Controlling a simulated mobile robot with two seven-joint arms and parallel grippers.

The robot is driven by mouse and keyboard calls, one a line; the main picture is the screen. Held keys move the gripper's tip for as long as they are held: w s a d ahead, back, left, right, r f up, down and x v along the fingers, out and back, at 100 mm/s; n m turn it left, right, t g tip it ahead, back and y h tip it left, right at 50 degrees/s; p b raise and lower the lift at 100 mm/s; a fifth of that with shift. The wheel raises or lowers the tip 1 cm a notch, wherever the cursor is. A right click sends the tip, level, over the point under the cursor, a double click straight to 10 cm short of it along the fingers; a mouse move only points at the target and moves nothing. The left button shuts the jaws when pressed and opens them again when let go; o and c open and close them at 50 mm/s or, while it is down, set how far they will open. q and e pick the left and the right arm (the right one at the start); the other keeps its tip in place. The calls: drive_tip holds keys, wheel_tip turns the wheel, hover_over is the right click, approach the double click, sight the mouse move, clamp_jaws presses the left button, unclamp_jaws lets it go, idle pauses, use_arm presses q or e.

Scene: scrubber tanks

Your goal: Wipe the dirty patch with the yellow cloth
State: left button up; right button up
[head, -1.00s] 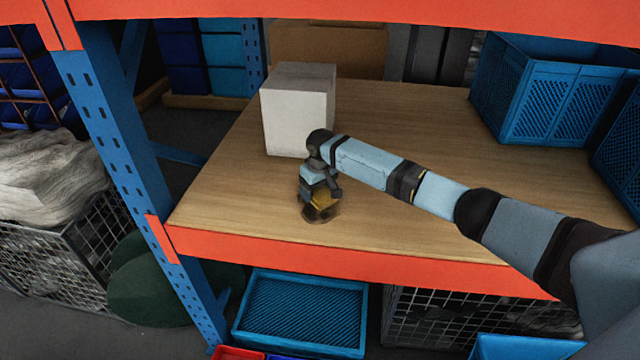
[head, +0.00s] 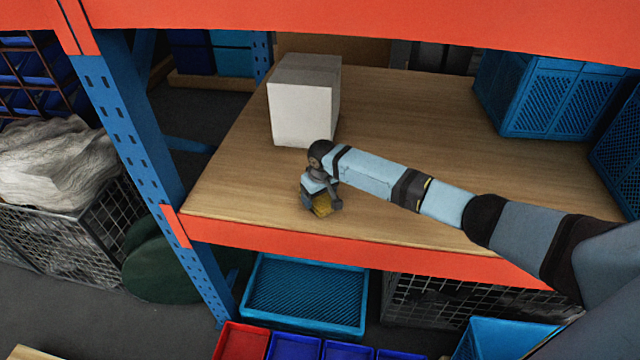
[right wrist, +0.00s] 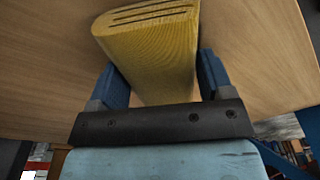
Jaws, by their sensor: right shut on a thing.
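The yellow cloth (head: 322,207) is a folded yellow block at the front left of the wooden shelf board. In the right wrist view the yellow cloth (right wrist: 150,50) fills the space between the blue fingers, with dark slots along its far end. My right gripper (head: 321,200) is shut on it and points down at the board; it also shows in the right wrist view (right wrist: 160,75). The cloth is at or very near the board; I cannot tell if it touches. No dirty patch shows on the visible wood; the spot under the cloth is hidden. My left gripper is out of view.
A white box (head: 303,105) stands just behind my right gripper. Blue crates (head: 545,100) stand at the back right. An orange beam (head: 350,255) edges the shelf in front, with a blue upright (head: 125,120) at the left. The middle of the board (head: 410,120) is clear.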

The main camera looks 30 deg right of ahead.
sight(305, 213)
drive_tip(key=shift+s+a, duration=0.3)
drive_tip(key=shift+s, duration=0.15)
drive_tip(key=shift+s+a+f, duration=0.1)
drive_tip(key=shift+s+a, duration=0.45)
drive_tip(key=shift+s, duration=0.15)
drive_tip(key=shift+s+a, duration=0.65)
drive_tip(key=shift+s, duration=0.2)
drive_tip(key=shift+w+a, duration=0.8)
drive_tip(key=shift+a, duration=0.3)
drive_tip(key=shift+w+d+b, duration=0.3)
drive_tip(key=shift+w+d, duration=0.35)
drive_tip(key=shift+w, duration=0.2)
drive_tip(key=shift+w+d+b, duration=0.25)
drive_tip(key=shift+w+d, duration=0.35)
drive_tip(key=shift+w, duration=0.2)
drive_tip(key=shift+w+d+b, duration=0.65)
drive_tip(key=shift+w+d, duration=0.2)
drive_tip(key=shift+w, duration=0.25)
drive_tip(key=shift+w+d+b, duration=0.65)
drive_tip(key=shift+w+d, duration=0.15)
drive_tip(key=shift+w, duration=0.3)
drive_tip(key=shift+w+d+b, duration=0.55)
drive_tip(key=shift+w+d, duration=0.05)
drive_tip(key=shift+w, duration=0.25)
drive_tip(key=shift+w+d, duration=0.15)
drive_tip(key=shift+w, duration=0.05)
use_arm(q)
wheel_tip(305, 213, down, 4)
